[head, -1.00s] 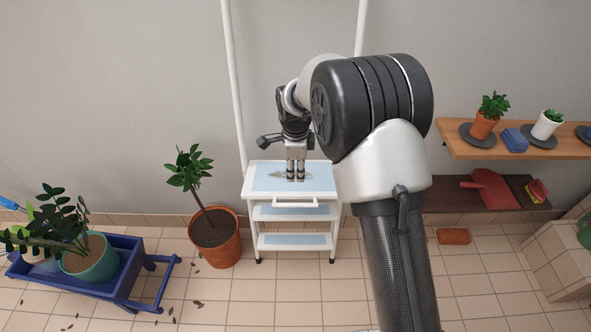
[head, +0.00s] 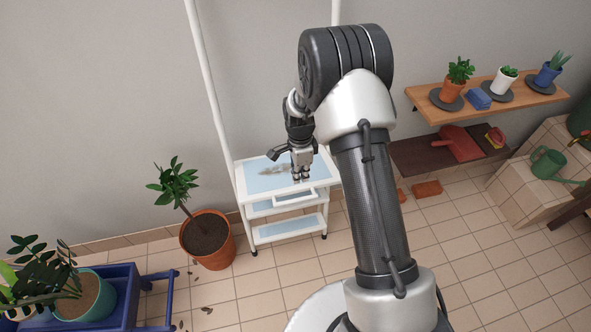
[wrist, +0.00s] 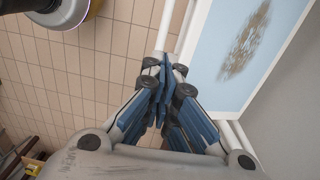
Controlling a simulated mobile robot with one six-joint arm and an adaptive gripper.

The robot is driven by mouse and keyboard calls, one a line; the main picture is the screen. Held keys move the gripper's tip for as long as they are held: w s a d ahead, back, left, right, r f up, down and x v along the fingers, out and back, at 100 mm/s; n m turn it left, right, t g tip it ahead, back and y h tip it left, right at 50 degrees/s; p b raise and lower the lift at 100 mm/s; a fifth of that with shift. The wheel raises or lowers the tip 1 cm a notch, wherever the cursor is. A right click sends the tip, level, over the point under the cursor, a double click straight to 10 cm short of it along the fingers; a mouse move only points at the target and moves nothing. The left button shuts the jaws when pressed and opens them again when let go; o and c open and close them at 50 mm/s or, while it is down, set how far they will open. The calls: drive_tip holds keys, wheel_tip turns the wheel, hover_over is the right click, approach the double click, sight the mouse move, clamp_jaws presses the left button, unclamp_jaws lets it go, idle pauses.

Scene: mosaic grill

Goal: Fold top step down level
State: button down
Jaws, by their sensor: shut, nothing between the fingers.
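The white step stool (head: 238,184) with pale blue treads stands against the wall in the head view. Its top step (head: 262,183) lies flat and level, with a brownish-grey smudge on it. A white bar handle (head: 297,200) shows at the top step's front edge. My gripper (head: 301,178) points down over the right part of the top step; it is shut and empty. I cannot tell whether the fingertips touch the surface. In the wrist view my gripper (wrist: 160,85) has its fingers together beside the edge of the top step (wrist: 225,55).
Tall white rails (head: 205,75) rise behind the stool. A potted tree (head: 207,240) stands left of it, with a blue cart (head: 120,290) farther left. A wooden shelf (head: 480,93) with plants is at right. Tiled floor in front is mostly clear.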

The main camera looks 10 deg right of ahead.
drive_tip(key=f, duration=0.3)
drive_tip(key=f+b, duration=0.1)
drive_tip(key=f, duration=0.2)
drive_tip(key=f+b, duration=0.1)
drive_tip(key=f, duration=0.2)
drive_tip(key=shift+s+f, duration=0.2)
drive_tip(key=shift+s, duration=0.05)
drive_tip(key=shift+f, duration=0.1)
wheel_tip(320, 180, down, 6)
drive_tip(key=s+b, duration=0.2)
drive_tip(key=b, duration=0.2)
drive_tip(key=shift+f, duration=0.2)
wheel_tip(320, 180, up, 14)
drive_tip(key=s+p, duration=0.2)
drive_tip(key=p, duration=0.3)
drive_tip(key=shift+s, duration=0.3)
drive_tip(key=shift+a, duration=0.1)
